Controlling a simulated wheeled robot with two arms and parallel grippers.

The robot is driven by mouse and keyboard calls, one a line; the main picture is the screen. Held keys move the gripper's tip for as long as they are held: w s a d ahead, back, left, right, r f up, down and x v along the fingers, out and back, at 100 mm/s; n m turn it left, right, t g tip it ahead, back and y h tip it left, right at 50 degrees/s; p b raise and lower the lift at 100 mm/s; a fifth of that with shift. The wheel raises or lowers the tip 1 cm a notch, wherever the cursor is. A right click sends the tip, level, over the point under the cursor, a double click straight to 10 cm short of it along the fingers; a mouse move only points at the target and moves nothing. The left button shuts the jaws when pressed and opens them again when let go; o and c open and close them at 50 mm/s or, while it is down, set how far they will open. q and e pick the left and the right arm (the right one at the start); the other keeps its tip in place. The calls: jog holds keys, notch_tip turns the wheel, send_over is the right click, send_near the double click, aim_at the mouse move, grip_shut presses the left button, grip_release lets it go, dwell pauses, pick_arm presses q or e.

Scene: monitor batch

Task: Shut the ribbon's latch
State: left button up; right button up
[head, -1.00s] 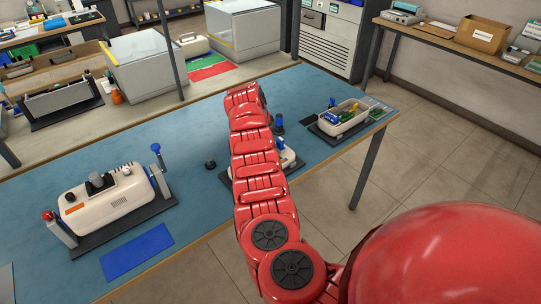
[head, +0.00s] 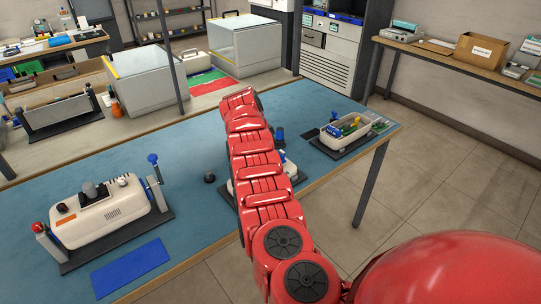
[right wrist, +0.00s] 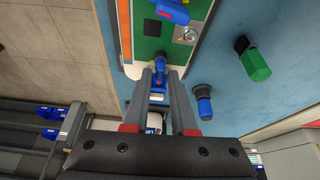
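In the right wrist view my right gripper (right wrist: 160,72) is open, its two grey fingers reaching over the edge of a cream housing. A blue part (right wrist: 160,61) shows between the fingertips; I cannot tell if they touch it. A green board (right wrist: 150,28) lies in the housing, with a larger blue part (right wrist: 172,11) and a metal piece (right wrist: 187,34). I cannot clearly make out the ribbon or its latch. In the head view my red right arm hides its own gripper and most of the middle unit (head: 291,169). My left gripper is not in view.
A closed cream monitor (head: 105,211) stands on a dark base at left, behind a blue mat (head: 131,268). An open housing (head: 347,137) stands at right. In the wrist view a green-capped piece (right wrist: 254,62) and a blue-capped post (right wrist: 203,102) stand near the gripper.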

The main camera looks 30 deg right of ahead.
jog(key=shift+a+r, duration=0.2)
jog(key=shift+r, duration=0.3)
jog(key=b+v, duration=0.1)
jog(key=v, duration=1.5)
jog(key=shift+b, duration=0.3)
jog(key=shift+r, duration=0.15)
